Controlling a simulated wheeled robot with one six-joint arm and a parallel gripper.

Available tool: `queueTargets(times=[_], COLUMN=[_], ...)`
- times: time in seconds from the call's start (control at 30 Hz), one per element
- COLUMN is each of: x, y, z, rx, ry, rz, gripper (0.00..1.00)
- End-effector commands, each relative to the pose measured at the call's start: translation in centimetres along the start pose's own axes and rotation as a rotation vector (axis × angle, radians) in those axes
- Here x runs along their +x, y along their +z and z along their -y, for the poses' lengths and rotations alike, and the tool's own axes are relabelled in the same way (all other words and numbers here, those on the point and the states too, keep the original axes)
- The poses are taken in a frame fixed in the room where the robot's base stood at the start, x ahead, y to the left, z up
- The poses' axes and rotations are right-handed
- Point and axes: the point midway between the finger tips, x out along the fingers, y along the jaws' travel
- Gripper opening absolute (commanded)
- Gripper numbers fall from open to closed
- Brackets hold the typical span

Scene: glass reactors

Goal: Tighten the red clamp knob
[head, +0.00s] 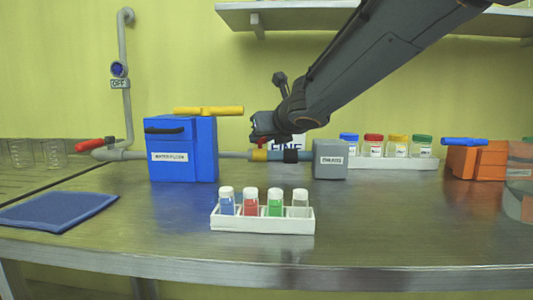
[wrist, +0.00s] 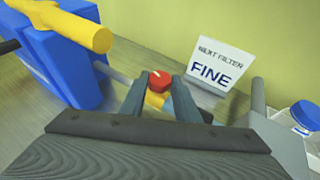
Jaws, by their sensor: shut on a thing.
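The red clamp knob (wrist: 160,81) sits between the two fingers of my gripper (wrist: 160,92) in the wrist view, and the fingers are shut on it. In the head view my gripper (head: 264,138) reaches down from the upper right to the pipe between the blue box and the grey box. Only a small red bit of the knob shows there, just under the fingers. A yellow fitting (head: 259,155) lies below the knob on the pipe. How far the knob is turned cannot be told.
A blue box (head: 200,165) with a yellow handle (head: 208,111) stands left of my gripper, a grey box (head: 330,159) to the right. A "FINE" sign (wrist: 215,67) stands behind. A white vial rack (head: 262,225) stands in front. A blue mat (head: 58,209) lies at left.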

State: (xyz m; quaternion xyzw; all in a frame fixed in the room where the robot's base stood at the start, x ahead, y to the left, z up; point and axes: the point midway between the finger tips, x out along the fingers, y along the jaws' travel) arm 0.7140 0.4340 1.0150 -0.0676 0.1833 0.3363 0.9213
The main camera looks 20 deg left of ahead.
Motion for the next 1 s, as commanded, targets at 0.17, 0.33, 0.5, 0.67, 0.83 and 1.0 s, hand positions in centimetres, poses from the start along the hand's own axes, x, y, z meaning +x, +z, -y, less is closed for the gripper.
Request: queueTargets(times=[0.17,0.33,0.5,0.67,0.83,1.0], x=[0.3,0.3,0.3,0.3,0.3,0.4], y=[-0.2,-0.1,0.1,0.4,0.5,0.6], z=[-0.5,-0.9,-1.3,-1.6,-1.8,-1.8], rx=[0.045,0.091,0.144,0.194,0.236,0.265], ry=[-0.107,-0.217,-0.342,-0.463,-0.565,-0.636], rz=[0.005,0.003,0.000,-0.001,-0.002,-0.001], gripper=[0.06,0.06,0.06,0.06,0.06,0.06])
